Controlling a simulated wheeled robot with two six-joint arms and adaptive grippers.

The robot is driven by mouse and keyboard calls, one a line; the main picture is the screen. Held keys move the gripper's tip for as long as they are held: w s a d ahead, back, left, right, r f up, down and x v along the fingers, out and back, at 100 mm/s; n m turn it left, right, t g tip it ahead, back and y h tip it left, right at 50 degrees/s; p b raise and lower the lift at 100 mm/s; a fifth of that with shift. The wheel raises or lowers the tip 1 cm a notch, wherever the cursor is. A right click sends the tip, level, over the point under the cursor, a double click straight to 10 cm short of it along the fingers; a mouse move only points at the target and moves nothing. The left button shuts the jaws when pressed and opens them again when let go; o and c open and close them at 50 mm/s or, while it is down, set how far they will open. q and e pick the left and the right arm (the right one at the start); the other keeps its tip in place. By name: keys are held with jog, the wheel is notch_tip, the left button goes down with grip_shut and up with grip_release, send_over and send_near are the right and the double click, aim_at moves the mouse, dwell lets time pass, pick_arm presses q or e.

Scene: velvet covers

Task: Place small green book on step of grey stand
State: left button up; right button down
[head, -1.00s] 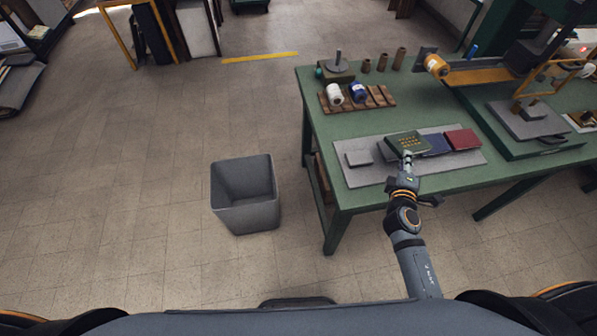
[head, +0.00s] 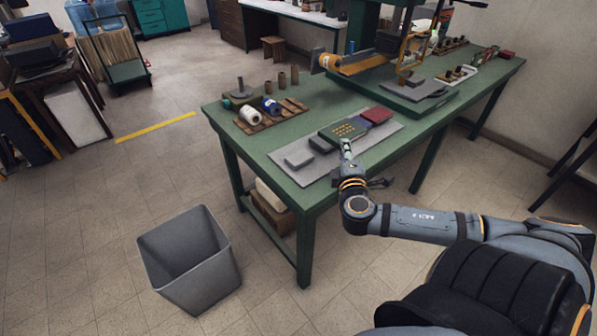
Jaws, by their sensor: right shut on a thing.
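The small green book (head: 346,130) with gold marks on its cover is in my right gripper (head: 346,148), which is shut on its near edge. It is over the light grey board on the green table; whether it touches anything beneath is unclear. A light grey low block (head: 299,159) and a darker grey block (head: 321,144) stand left of the book, looking like steps of the grey stand. A red book (head: 377,115) is to its right, and a blue book (head: 362,123) is mostly hidden between them. My left gripper is out of view.
The green table (head: 235,125) holds a wooden rack (head: 268,118) with white and blue spools, and a press with an orange roller (head: 365,64) behind. A grey bin (head: 190,262) stands on the floor at left. The floor in front is clear.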

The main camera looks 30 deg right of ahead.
jog(key=b, duration=0.9)
send_over(297, 179)
jog(key=s+d, duration=0.2)
jog(key=f, duration=0.7)
jog(key=shift+s+a, duration=0.15)
jog(key=shift+a, duration=0.1)
jog(key=shift+w+a+f, duration=0.25)
jog(key=shift+w+f, duration=0.15)
jog(key=shift+f, duration=0.1)
jog(key=shift+w+a+f, duration=0.2)
jog(key=shift+w+f, duration=0.15)
jog(key=shift+f, duration=0.1)
jog(key=shift+w+f, duration=0.1)
jog(key=shift+f, duration=0.05)
jog(key=f, duration=0.1)
jog(key=f+b, duration=0.1)
jog(key=f, duration=0.1)
jog(key=shift+w+a+f, duration=0.3)
jog(key=shift+f, duration=0.15)
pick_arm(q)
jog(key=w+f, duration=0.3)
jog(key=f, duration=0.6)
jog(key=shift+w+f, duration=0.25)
pick_arm(e)
jog(key=c, duration=1.6)
grip_release()
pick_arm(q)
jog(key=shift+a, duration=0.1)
pick_arm(e)
jog(key=shift+o, duration=0.2)
